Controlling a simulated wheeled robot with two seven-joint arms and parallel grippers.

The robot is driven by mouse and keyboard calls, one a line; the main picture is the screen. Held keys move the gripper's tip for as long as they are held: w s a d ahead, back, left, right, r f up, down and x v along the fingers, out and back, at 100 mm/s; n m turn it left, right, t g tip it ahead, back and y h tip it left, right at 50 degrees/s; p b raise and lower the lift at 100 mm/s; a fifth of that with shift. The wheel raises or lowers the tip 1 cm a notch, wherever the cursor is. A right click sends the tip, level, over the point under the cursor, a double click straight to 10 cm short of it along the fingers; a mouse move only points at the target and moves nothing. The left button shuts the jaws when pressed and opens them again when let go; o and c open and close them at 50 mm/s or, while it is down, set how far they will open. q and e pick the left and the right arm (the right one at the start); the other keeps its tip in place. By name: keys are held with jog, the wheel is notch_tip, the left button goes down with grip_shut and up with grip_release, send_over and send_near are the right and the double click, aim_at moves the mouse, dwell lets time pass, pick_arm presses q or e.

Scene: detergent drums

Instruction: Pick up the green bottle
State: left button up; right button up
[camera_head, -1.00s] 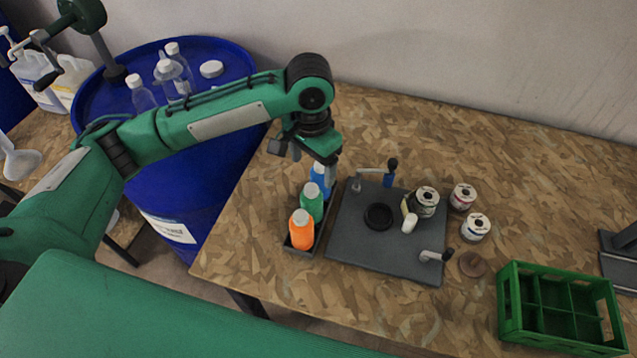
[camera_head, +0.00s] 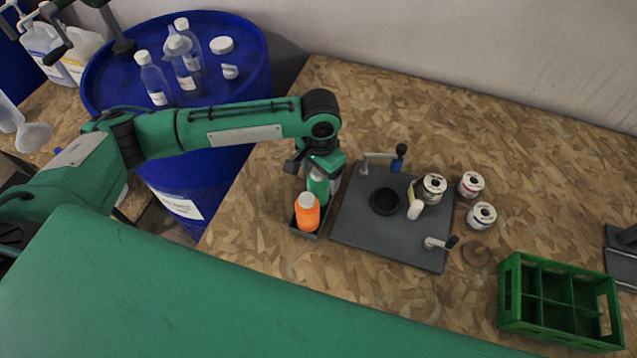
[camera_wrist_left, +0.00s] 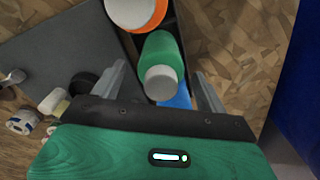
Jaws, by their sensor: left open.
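The green bottle (camera_head: 317,184) with a pale grey cap stands in a small dark tray (camera_head: 306,234), partly hidden under my gripper in the head view. My left gripper (camera_head: 316,172) is directly above it, open and pointing down. In the left wrist view the green bottle (camera_wrist_left: 163,50) shows between the two spread fingers (camera_wrist_left: 162,85), with its cap toward the gripper. I cannot tell whether the fingers touch it. My right gripper is not in view.
An orange bottle (camera_head: 307,213) stands beside the green one, and a blue bottle (camera_wrist_left: 181,98) is on its other side. A dark plate (camera_head: 390,235) with clamps and small cans lies to the right. A green crate (camera_head: 555,338) stands farther right.

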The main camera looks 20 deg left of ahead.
pick_arm(q)
notch_tip(320, 180, down, 2)
jog(key=shift+f, duration=0.1)
jog(key=c, duration=1.2)
jog(key=shift+r, duration=0.25)
